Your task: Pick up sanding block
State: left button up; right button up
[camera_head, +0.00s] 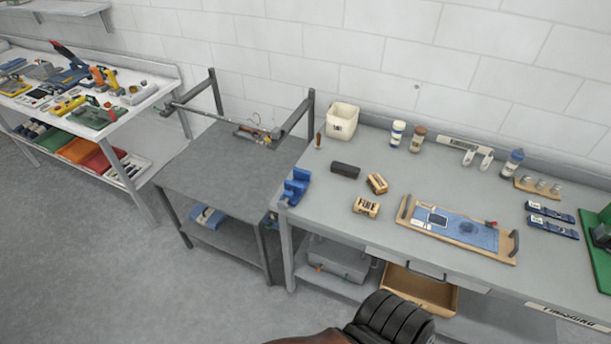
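A dark oblong block (345,170) lies on the grey workbench (330,216), left of centre. Two tan blocks with dark markings lie close by, one (377,183) just to its right and one (366,206) nearer the front edge. I cannot tell for certain which of these is the sanding block. All three rest on the bench apart from one another. Neither of my grippers shows in the head view.
A blue vise (296,187) sits at the bench's left corner. A white bin (342,120), bottles (397,134) and a wooden tray (410,219) with a blue mat stand around. A dark ribbed part is at the bottom edge.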

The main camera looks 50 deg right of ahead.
aim_at(379, 186)
jog(key=u, duration=0.6)
jog(key=i, duration=1.2)
jog(key=z, duration=4.25)
